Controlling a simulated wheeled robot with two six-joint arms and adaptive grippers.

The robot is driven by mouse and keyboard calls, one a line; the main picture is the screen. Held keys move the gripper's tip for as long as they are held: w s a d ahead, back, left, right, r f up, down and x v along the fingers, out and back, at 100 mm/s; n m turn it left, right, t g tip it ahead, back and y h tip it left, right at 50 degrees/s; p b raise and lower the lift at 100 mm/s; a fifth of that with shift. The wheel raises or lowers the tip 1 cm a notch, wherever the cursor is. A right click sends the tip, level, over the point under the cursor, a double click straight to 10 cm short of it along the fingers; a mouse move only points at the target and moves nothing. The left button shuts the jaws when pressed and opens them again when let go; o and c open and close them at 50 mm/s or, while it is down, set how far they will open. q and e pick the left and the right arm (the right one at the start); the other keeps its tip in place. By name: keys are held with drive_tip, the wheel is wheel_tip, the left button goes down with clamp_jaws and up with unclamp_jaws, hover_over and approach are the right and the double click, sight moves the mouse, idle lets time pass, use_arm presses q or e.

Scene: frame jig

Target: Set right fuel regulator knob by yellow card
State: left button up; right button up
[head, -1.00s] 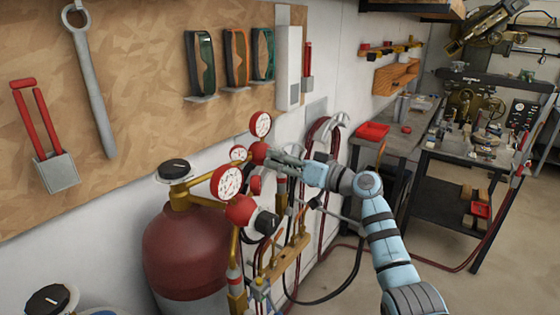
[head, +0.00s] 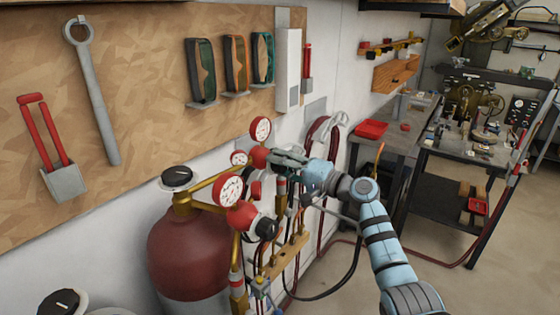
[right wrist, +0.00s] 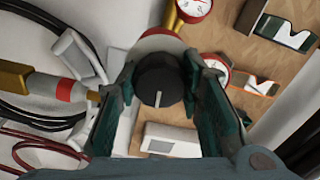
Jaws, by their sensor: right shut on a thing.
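The right fuel regulator, a red body (head: 259,156) with round white-faced gauges (head: 260,128), stands behind the red cylinder's regulator. My right gripper (head: 276,159) reaches it from the right, and its fingers hide the knob in the head view. In the right wrist view the black knob (right wrist: 159,84) sits between the two dark green fingers, which are shut on its sides. Its white pointer line points down in that picture. I cannot make out a yellow card. My left gripper is not in view.
A red cylinder (head: 190,250) with another regulator and black knob (head: 267,228) stands just left of my arm. Hoses (head: 322,145) hang on the wall behind. A workbench (head: 385,145) is at the right, with open floor before it.

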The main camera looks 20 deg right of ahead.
drive_tip(key=shift+m+p, duration=0.4)
drive_tip(key=shift+m, duration=0.6)
drive_tip(key=shift+f, duration=0.1)
drive_tip(key=o, duration=1.2)
drive_tip(key=shift+d, duration=0.1)
drive_tip(key=shift+s+d, duration=0.2)
drive_tip(key=shift+s, duration=0.05)
drive_tip(key=v, duration=1.1)
drive_tip(key=shift+s, duration=0.25)
